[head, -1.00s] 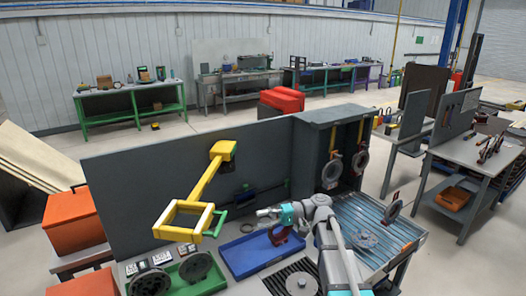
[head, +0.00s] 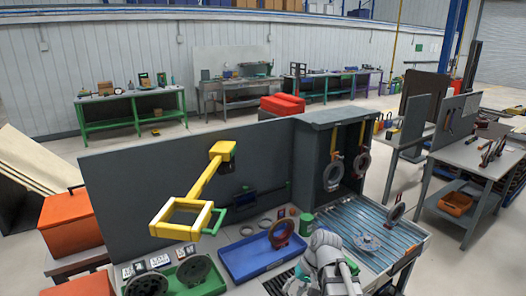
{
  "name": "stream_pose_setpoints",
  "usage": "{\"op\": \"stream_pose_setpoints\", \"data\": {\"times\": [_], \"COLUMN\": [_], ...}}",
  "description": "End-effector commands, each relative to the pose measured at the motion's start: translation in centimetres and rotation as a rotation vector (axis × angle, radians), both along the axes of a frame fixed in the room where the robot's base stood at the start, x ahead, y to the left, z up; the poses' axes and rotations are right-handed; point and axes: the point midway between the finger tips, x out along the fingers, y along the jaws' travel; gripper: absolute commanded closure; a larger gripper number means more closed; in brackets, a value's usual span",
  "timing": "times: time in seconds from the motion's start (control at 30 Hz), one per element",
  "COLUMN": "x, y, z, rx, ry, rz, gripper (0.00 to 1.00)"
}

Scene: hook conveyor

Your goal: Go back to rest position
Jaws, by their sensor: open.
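My arm is folded back at the bottom centre of the head view, right of the blue tray. My gripper (head: 303,271) is low at the left side of the folded arm; its fingers are hard to make out, and it appears open with nothing held. A red-brown ring part (head: 281,233) stands upright in the blue tray (head: 238,262). My gripper is apart from the ring.
A yellow hook frame (head: 182,216) hangs at the grey panel (head: 120,190). Dark round parts sit in the green tray (head: 208,289). Rings hang in the grey cabinet (head: 318,125). A slatted conveyor table (head: 385,235) lies on the right, with a clear disc (head: 367,243).

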Motion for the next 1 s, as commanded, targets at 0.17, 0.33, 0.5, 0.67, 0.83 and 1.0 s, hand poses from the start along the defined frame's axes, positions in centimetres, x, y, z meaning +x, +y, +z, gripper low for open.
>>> {"op": "stream_pose_setpoints", "data": {"times": [0.17, 0.33, 0.5, 0.67, 0.83, 1.0], "x": [-2.0, -3.0, -3.3, -3.3, -3.3, -3.3], "y": [-3.6, -6.3, -7.6, -7.8, -7.8, -7.8], "z": [-2.5, -3.4, -3.6, -3.6, -3.6, -3.6], "rx": [-0.213, -0.368, -0.44, -0.452, -0.451, -0.45], "ry": [-0.035, -0.063, -0.076, -0.078, -0.078, -0.077], "rz": [-0.01, -0.013, -0.013, -0.013, -0.013, -0.012], "gripper": [0.49, 0.49, 0.49, 0.49, 0.49, 0.49]}}
